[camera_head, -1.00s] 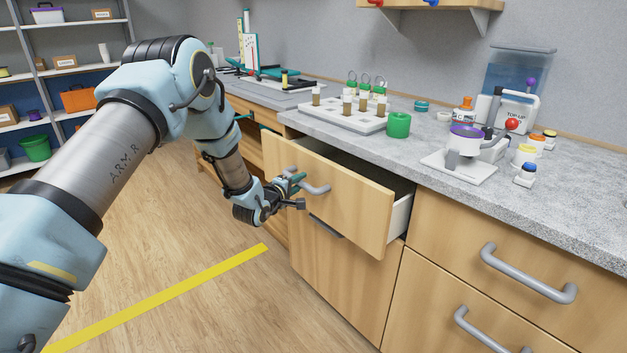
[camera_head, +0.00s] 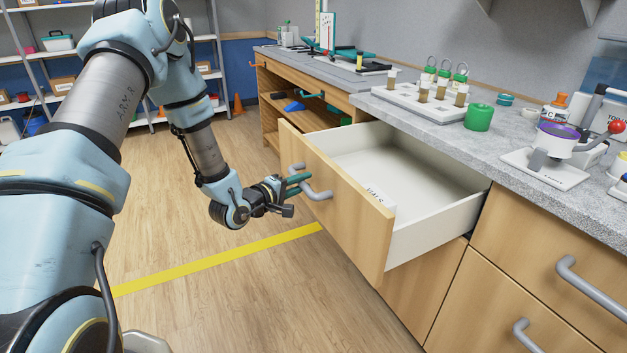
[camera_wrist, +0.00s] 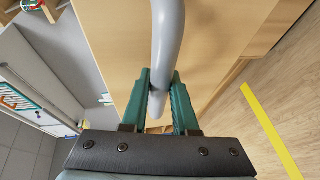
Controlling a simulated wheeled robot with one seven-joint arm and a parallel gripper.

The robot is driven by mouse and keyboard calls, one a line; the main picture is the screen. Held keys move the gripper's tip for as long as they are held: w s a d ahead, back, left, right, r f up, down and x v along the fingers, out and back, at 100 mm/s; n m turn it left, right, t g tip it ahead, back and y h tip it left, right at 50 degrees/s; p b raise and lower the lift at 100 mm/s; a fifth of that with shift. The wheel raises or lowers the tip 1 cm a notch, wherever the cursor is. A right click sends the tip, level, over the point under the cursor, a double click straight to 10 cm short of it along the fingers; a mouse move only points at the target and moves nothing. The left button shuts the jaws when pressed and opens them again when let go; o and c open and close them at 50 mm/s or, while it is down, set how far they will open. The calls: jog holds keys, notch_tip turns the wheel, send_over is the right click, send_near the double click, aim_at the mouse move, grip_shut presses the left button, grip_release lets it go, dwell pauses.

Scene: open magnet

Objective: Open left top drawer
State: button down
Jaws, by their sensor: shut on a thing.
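The left top drawer (camera_head: 345,205) has a light wood front and stands pulled far out of the cabinet, its white inside showing. A small paper label with printed letters lies at its inner front edge. Its grey bar handle (camera_head: 318,193) is on the outer face. My gripper (camera_head: 298,184) is at the handle. In the wrist view the green fingers of my gripper (camera_wrist: 159,92) are closed on either side of the grey handle (camera_wrist: 168,45), which passes between them.
The grey counter (camera_head: 445,125) above carries a vial rack (camera_head: 420,100), a green cup (camera_head: 479,117) and a white device (camera_head: 545,165). Closed drawers (camera_head: 535,255) are at right. Open wood floor (camera_head: 230,310) with a yellow line lies in front.

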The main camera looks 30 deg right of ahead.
jog(key=shift+a, duration=0.25)
jog(key=c, duration=0.7)
grip_release()
jog(key=b+v, duration=0.1)
jog(key=v, duration=0.9)
jog(key=shift+s+a+b, duration=0.1)
jog(key=shift+a+b, duration=0.25)
